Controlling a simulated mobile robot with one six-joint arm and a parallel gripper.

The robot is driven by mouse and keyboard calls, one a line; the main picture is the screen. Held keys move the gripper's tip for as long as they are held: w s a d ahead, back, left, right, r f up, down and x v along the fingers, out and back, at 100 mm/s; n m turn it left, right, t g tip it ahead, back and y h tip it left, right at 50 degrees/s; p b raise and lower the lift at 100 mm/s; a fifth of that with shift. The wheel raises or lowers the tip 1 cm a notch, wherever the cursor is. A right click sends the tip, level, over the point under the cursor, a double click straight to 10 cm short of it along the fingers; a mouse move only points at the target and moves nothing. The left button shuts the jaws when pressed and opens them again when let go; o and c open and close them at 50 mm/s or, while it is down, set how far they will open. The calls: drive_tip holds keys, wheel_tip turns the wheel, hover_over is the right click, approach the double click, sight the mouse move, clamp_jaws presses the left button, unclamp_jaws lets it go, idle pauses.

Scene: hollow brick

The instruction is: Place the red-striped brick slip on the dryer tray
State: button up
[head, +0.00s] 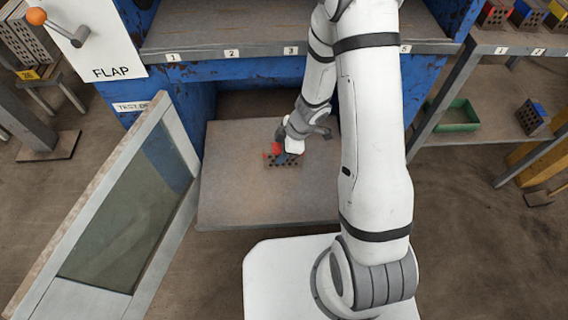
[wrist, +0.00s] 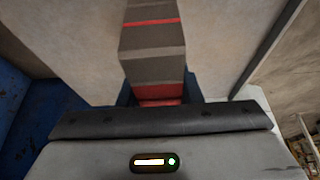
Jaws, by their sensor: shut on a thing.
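The brick slip (head: 284,163) is dark grey-brown with holes in the face seen in the head view, and red shows beside it at the gripper. In the wrist view the slip (wrist: 152,45) has a thin red stripe across it and a red band close to my gripper. My gripper (head: 284,153) is shut on it; its dark fingers in the wrist view (wrist: 160,90) sit on both sides. The dryer tray (head: 240,195) is a flat grey-brown plate sticking out of the blue dryer. The slip is over the tray's middle; I cannot tell whether it touches.
The dryer's glazed door (head: 120,215) hangs open at the left of the tray. A numbered shelf (head: 250,45) runs above it. A rack at the right holds coloured bricks (head: 527,15), a green bin (head: 455,118) and a blue-marked brick (head: 531,118). The tray around the slip is bare.

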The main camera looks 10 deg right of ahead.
wheel_tip(320, 180, down, 4)
drive_tip(key=b, duration=0.2)
drive_tip(key=shift+b, duration=0.3)
drive_tip(key=shift+r, duration=0.1)
drive_tip(key=o, duration=1)
drive_tip(key=shift+f, duration=0.2)
drive_tip(key=shift+r, duration=0.1)
